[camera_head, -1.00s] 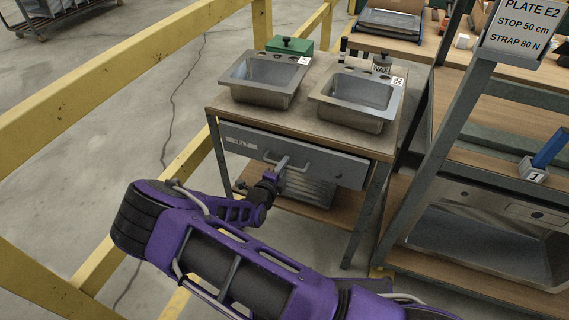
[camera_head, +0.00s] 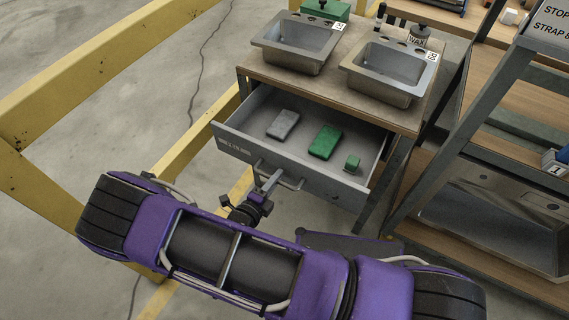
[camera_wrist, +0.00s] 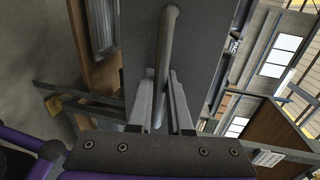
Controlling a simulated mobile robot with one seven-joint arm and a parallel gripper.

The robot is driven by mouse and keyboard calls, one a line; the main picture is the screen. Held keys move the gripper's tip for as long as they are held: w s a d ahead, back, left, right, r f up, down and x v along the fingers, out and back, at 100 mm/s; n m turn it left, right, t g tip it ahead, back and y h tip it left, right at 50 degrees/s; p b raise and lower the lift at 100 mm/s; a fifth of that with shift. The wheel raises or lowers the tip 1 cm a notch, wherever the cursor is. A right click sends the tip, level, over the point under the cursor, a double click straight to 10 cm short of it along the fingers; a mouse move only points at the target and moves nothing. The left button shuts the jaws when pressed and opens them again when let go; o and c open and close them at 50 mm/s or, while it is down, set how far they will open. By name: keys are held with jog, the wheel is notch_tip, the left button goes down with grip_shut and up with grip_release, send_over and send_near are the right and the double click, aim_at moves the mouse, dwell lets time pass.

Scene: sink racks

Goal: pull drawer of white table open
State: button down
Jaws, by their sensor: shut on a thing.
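The table (camera_head: 262,75) has a wood-coloured top and grey legs. Its grey drawer (camera_head: 232,137) is pulled out, with its inside showing. A grey block (camera_head: 283,124), a green block (camera_head: 325,142) and a small green cube (camera_head: 352,163) lie in it. The bar handle (camera_head: 292,184) is on the drawer front. My gripper (camera_head: 272,182) is at the handle's left part. In the wrist view the handle (camera_wrist: 169,45) runs between the two fingers of my gripper (camera_wrist: 167,85), which are shut on it.
Two metal sinks (camera_head: 297,42) (camera_head: 391,71) sit on the table top, with a green box (camera_head: 326,9) behind. A shelf rack (camera_head: 480,130) stands close on the right. A yellow rail (camera_head: 95,65) runs along the left. Bare floor (camera_head: 60,220) shows beyond the rail.

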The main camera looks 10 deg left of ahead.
jog(key=shift+v, duration=0.9)
jog(key=shift+f, duration=0.2)
jog(key=c, duration=0.9)
grip_release()
jog(key=shift+o, duration=0.2)
jog(key=v, duration=1.7)
jog(key=shift+s, duration=0.3)
jog(key=shift+w+a, duration=0.1)
